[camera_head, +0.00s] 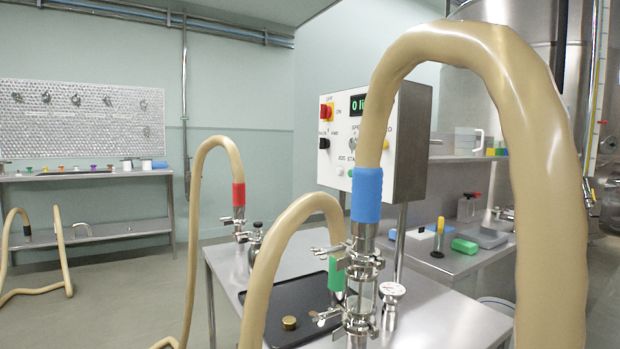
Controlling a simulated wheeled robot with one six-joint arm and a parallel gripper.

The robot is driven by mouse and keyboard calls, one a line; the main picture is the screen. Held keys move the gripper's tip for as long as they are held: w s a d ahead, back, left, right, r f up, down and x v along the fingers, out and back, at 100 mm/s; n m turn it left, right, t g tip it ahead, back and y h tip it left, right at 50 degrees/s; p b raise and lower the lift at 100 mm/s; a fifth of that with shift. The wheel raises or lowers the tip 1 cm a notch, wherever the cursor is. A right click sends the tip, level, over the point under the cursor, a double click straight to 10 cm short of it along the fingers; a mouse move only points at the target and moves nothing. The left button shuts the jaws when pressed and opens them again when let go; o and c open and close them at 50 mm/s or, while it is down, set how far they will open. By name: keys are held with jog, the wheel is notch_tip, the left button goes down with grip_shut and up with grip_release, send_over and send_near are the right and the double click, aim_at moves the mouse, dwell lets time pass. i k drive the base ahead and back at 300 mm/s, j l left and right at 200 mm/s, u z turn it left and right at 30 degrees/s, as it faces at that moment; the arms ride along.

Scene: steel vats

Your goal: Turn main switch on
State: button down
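The white control box (344,172) stands on a post behind the steel table, right of the middle of the view. Its main switch (326,112), a red knob on a yellow plate, is at the upper left of its face. "OFF" is printed above the knob and "ON" to its right. The knob's exact angle is too small to tell. The green display (357,103) beside it begins with "0 li". A thick beige hose (489,50) in front hides the right part of the face. My gripper is not in view.
Hoses with red (238,194), blue (366,194) and green collars rise around the steel table (450,322), which holds a black tray (262,303) and metal fittings. A side bench with tools is at right. Open floor (120,290) lies at left.

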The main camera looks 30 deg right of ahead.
aim_at(326, 111)
jog(key=z, duration=1.15)
